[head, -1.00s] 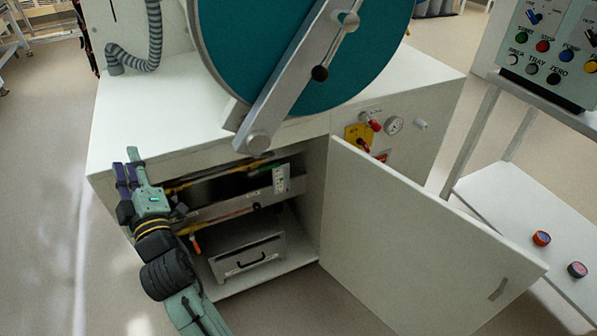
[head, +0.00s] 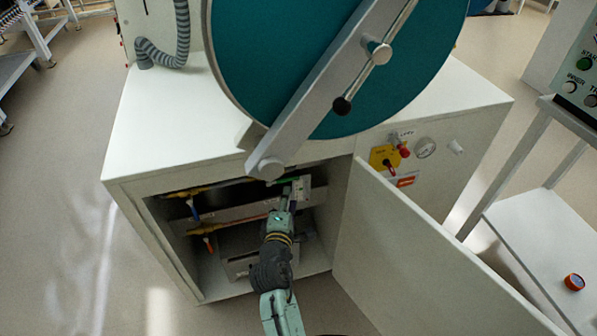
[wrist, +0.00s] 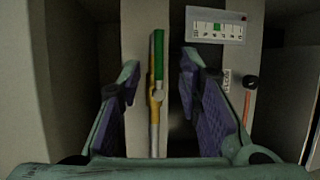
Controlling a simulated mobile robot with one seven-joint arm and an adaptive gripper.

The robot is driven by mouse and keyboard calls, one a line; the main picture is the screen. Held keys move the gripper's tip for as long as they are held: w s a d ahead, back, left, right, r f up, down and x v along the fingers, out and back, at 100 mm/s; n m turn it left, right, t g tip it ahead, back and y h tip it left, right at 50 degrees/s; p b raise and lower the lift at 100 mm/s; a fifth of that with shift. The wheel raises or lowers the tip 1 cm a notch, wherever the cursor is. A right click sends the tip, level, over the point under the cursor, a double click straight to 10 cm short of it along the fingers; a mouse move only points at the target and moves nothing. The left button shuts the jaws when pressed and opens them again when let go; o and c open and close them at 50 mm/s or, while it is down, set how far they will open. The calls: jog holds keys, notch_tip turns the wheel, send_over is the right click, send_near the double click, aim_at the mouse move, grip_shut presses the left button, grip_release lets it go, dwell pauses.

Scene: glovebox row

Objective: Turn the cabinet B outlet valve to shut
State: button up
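Under the bench the cabinet (head: 190,290) stands open, with pipes and lever valves inside. A green lever (wrist: 158,55) on a yellow pipe fitting (wrist: 154,105) lies between my fingers in the wrist view, roughly in line with the pipe. The green lever also shows near the top of the opening in the head view (head: 288,180). My gripper (wrist: 160,72) is open around the lever, with a gap visible on both sides. In the head view my gripper (head: 286,192) is inside the opening. I cannot read which valve is the cabinet B outlet.
A blue lever (head: 193,212) and an orange lever (head: 208,244) hang at the left inside. A small gauge panel (wrist: 216,25) and a black knob (wrist: 251,82) are right of my fingers. The open door (head: 420,260) borders the right; a drawer-like box (head: 235,268) sits below.

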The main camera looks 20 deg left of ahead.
aim_at(291, 180)
jog(key=p+x, duration=0.2)
jog(key=x, duration=0.8)
jog(key=shift+a, duration=0.1)
grip_shut()
dwell(0.6)
